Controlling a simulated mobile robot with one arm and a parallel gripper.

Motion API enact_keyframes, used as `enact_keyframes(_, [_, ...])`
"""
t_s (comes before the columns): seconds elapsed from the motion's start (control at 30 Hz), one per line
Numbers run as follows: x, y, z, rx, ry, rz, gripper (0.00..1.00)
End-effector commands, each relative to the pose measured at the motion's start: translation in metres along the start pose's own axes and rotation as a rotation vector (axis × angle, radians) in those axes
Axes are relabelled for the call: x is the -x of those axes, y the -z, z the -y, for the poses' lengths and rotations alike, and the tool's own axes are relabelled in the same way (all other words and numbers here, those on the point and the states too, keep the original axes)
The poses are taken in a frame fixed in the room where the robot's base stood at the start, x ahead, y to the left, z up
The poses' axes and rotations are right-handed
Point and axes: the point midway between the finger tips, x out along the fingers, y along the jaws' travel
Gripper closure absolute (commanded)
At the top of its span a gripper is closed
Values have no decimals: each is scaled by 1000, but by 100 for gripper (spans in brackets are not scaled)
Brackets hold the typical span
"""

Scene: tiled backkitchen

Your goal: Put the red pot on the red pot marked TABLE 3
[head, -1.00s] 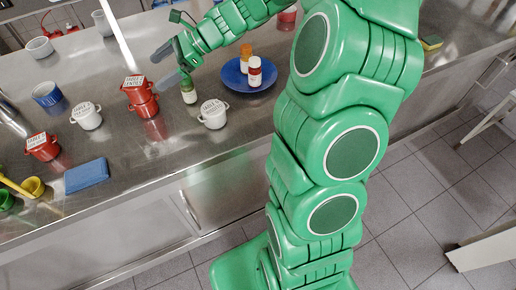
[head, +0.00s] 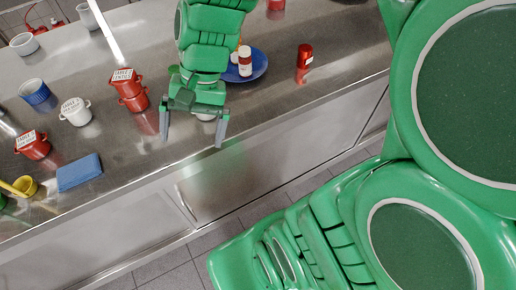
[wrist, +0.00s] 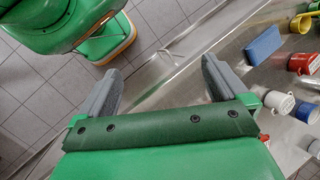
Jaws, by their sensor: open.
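Two red pots stand one on the other in the head view: an upper red pot (head: 124,79) with a white label on top and a lower red pot (head: 135,102) beneath it. The label is too small to read surely. Another labelled red pot (head: 33,148) stands to the left near the counter front; it also shows in the wrist view (wrist: 303,64). My gripper (head: 193,135) is open, fingers apart, to the right of the stack and apart from it. In the wrist view, my gripper (wrist: 158,88) has nothing between its fingers.
A white labelled pot (head: 76,113), a blue bowl (head: 36,93) and a blue sponge (head: 79,173) are on the steel counter (head: 110,150) at left. A blue plate (head: 258,69) with bottles is behind my gripper. A red shaker (head: 304,58) stands right of it.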

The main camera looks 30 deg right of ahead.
Motion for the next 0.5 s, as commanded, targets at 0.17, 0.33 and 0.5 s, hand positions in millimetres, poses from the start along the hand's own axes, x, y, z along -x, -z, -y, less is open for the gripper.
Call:
enact_keyframes(0.17, [1,-26,-40,142,-131,-54,0])
enact_keyframes(0.33, [6,-45,-79,262,-253,-95,0])
enact_keyframes(0.5, [12,-57,-108,338,-345,-120,0])
